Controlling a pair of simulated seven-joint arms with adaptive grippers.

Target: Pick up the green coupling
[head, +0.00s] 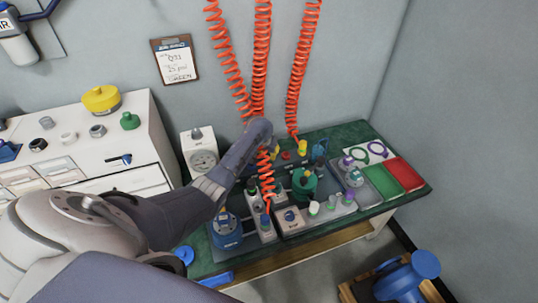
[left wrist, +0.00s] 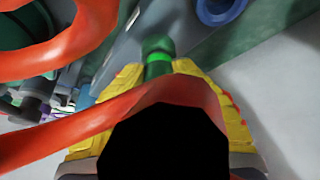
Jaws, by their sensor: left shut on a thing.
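The green coupling (left wrist: 157,50), with a brighter green band, shows in the left wrist view. It sits between the yellow finger pads of my left gripper (left wrist: 158,68), which is shut on it. A dark round shape in front hides the lower part of the grip. An orange coiled hose (left wrist: 100,118) crosses close before the wrist camera. In the head view my left arm reaches over the bench and I cannot clearly make out its fingers. My right gripper is in neither view.
The green bench (head: 350,133) is crowded with fixtures, including a blue cylinder (head: 225,232) and a green round part (head: 304,183). Orange coiled hoses (head: 297,75) hang above. Green (head: 382,182) and red (head: 405,173) trays lie at right. A white cabinet (head: 135,180) stands left.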

